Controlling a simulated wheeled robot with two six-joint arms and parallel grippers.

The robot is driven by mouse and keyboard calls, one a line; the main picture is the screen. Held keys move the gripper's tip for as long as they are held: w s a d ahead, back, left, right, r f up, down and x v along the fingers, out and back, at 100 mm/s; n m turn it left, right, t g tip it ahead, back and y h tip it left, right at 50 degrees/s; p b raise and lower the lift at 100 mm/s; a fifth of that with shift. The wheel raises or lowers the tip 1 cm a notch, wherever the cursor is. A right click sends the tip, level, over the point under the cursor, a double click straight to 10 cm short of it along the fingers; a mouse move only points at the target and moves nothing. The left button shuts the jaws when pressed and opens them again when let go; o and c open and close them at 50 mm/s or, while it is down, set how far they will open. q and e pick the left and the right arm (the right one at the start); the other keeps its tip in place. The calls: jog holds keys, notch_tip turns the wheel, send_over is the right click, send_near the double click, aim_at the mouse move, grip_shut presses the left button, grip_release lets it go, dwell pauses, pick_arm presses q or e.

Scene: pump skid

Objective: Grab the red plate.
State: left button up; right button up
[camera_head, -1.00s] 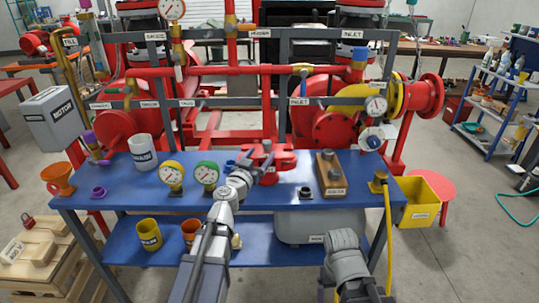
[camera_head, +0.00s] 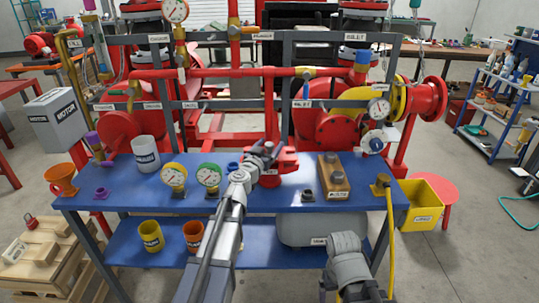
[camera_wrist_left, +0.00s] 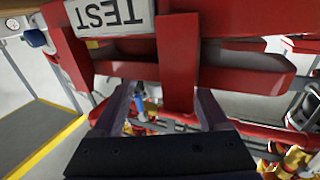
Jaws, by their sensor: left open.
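A red block-like fixture (camera_head: 288,163) with a white label sits on the blue bench, right of the green gauge. In the left wrist view its red parts (camera_wrist_left: 178,62) fill the upper middle, with an upside-down TEST label (camera_wrist_left: 108,14). I cannot tell for certain which red part is the plate. My left gripper (camera_head: 266,151) is open at the fixture. In the wrist view its two dark fingers (camera_wrist_left: 163,105) point toward a narrow red upright that shows between them. Contact cannot be made out. My right gripper is not visible; only part of that arm shows.
Red pump pipework (camera_head: 230,72) stands close behind. A yellow hose (camera_head: 390,235) hangs at the right end.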

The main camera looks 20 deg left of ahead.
pick_arm(q)
grip_shut()
dwell(0.5)
dwell(0.8)
